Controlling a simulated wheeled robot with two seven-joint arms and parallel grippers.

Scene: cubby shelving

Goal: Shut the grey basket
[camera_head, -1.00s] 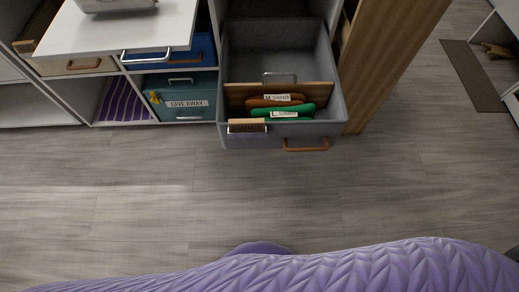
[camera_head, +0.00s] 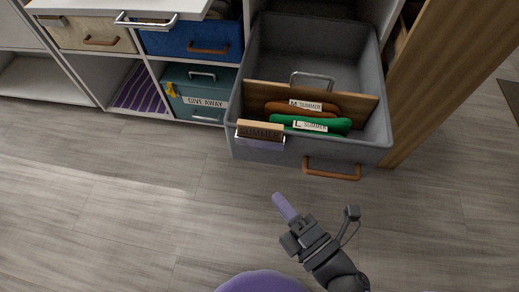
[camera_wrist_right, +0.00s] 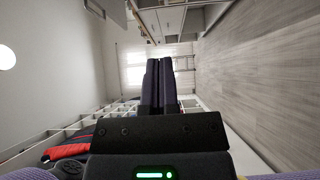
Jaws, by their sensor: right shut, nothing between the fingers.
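The grey basket (camera_head: 310,58) is pulled out of its cubby like a drawer, open at the top. It has a brown handle (camera_head: 331,174) on its front and a wooden "SUMMER" tag at the front left. Inside are a wooden divider (camera_head: 262,96), an orange-brown folded item (camera_head: 290,108) and a green one (camera_head: 330,126). My right gripper (camera_head: 284,205) is in front of the basket, apart from it, below and left of the brown handle. Its fingers are together and empty; they also show closed in the right wrist view (camera_wrist_right: 160,82). My left gripper is not in view.
A teal "GIVE AWAY" box (camera_head: 190,88), a blue box (camera_head: 195,40) and a beige box (camera_head: 95,36) sit in cubbies to the left. A white drawer or board with a metal handle (camera_head: 146,20) juts out above them. A wooden post (camera_head: 440,80) stands right of the basket. The floor in front is clear.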

